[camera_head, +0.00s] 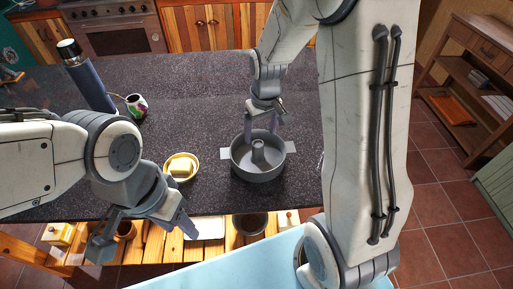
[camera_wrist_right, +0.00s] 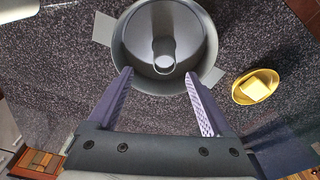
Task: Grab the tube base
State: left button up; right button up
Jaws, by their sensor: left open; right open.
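The tube base is part of a grey round pan with a central tube (camera_head: 258,167), standing on the dark speckled counter (camera_head: 205,90). The pan also shows in the right wrist view (camera_wrist_right: 130,45), with its tube in the middle. My right gripper (camera_head: 262,122) is open above the pan's far rim in the head view. Contact with the rim cannot be told. My left gripper (camera_head: 150,238) is open and empty at the counter's front edge, left of the pan.
A yellow bowl with a butter-like block (camera_head: 168,175) sits left of the pan. A dark bottle (camera_head: 88,80) and a small patterned cup (camera_head: 136,104) stand at the back left. A wooden shelf (camera_head: 205,250) lies below the counter front. The counter's middle is clear.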

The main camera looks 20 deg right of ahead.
aim_at(259, 143)
notch_tip(259, 143, down, 3)
jog(key=shift+w+a+f, duration=0.1)
jog(key=shift+w+f, duration=0.05)
jog(key=shift+a+f+p, duration=0.1)
jog(key=shift+f+p, duration=0.35)
jog(key=shift+f, duration=0.15)
notch_tip(259, 143, down, 3)
jog(key=shift+w+a+f+p, duration=0.1)
jog(key=shift+a+f+p, duration=0.05)
jog(key=shift+p, duration=0.35)
jog(key=shift+w+f, duration=0.1)
jog(key=shift+f, duration=0.3)
grip_shut()
